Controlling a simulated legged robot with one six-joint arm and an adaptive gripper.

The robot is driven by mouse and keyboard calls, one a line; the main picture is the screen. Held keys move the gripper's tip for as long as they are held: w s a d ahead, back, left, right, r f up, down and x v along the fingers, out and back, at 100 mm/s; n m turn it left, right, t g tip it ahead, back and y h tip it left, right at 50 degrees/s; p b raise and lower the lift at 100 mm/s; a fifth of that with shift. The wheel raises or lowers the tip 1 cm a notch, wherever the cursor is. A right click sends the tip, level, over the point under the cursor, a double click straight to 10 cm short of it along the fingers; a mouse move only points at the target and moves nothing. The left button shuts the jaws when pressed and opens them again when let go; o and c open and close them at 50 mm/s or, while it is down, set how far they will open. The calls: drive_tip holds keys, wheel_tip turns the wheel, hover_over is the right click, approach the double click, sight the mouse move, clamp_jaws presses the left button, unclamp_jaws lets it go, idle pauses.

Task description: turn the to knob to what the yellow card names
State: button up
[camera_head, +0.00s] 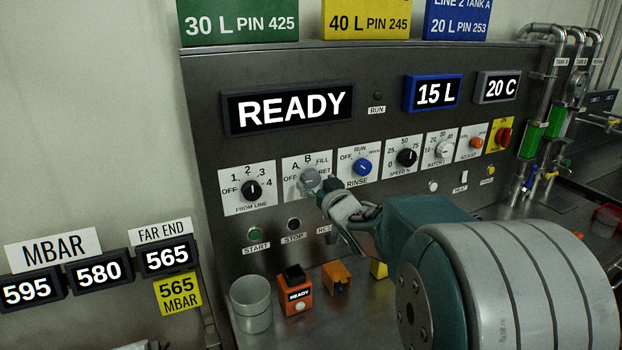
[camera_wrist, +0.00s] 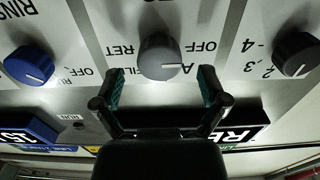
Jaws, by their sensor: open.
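The grey knob (camera_head: 310,180) sits on a white plate marked OFF, A, B, FILL and RET. My gripper and wrist cover the plate's lower part and its name. In the wrist view, which is upside down, the grey knob (camera_wrist: 159,56) stands just ahead of my gripper (camera_wrist: 161,84), roughly centred between its open fingertips. I cannot tell if they touch it. A yellow card (camera_head: 367,26) at the top reads 40 L PIN 245. Another yellow card (camera_head: 178,293) at lower left reads 565 MBAR.
The black FROM LINE knob (camera_head: 252,190) is left of the grey knob; the blue RINSE knob (camera_head: 362,167) is right of it. START (camera_head: 256,234) and STOP (camera_head: 293,224) buttons lie below. A grey cup (camera_head: 251,304) and orange box (camera_head: 295,293) stand on the ledge.

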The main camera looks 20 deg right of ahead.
drive_tip(key=shift+w, duration=1.15)
drive_tip(key=c, duration=1.1)
drive_tip(key=shift+c, duration=0.2)
drive_tip(key=shift+m, duration=0.4)
drive_tip(key=m, duration=0.3)
drive_tip(key=shift+r+m, duration=0.1)
drive_tip(key=shift+m, duration=0.2)
drive_tip(key=m, duration=0.4)
drive_tip(key=shift+d+m, duration=0.1)
drive_tip(key=shift+m, duration=0.2)
drive_tip(key=m, duration=0.8)
drive_tip(key=shift+s+f+m, duration=0.1)
drive_tip(key=shift+f+m, duration=0.15)
drive_tip(key=shift+m, duration=0.05)
drive_tip(key=shift+d, duration=0.1)
